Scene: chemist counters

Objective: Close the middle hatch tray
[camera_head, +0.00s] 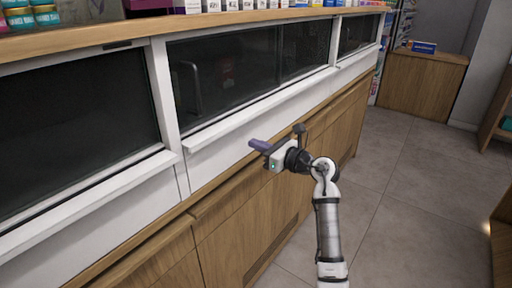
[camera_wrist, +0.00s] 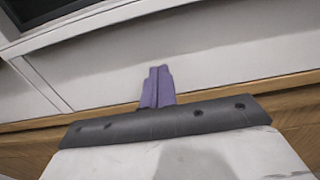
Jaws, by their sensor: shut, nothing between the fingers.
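The middle hatch has a dark glass window (camera_head: 245,75) in a white frame. A long white tray ledge (camera_head: 262,113) runs below the glass along the counter front. I cannot tell how far the tray stands out. My gripper (camera_head: 258,145) is below the ledge, in front of the white panel. Its purple fingers point left toward the counter and are shut with nothing between them. In the wrist view, the shut fingers (camera_wrist: 157,86) are in front of the white panel (camera_wrist: 215,65), with the dark window at the upper left. Whether they touch the panel is unclear.
A left hatch (camera_head: 70,125) and a far hatch (camera_head: 357,33) flank the middle one. Wooden cabinet doors (camera_head: 235,235) are below. Small boxes (camera_head: 210,6) line the wooden counter top. Tiled floor (camera_head: 410,190) is clear at the right, with a wooden cabinet (camera_head: 422,85) behind.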

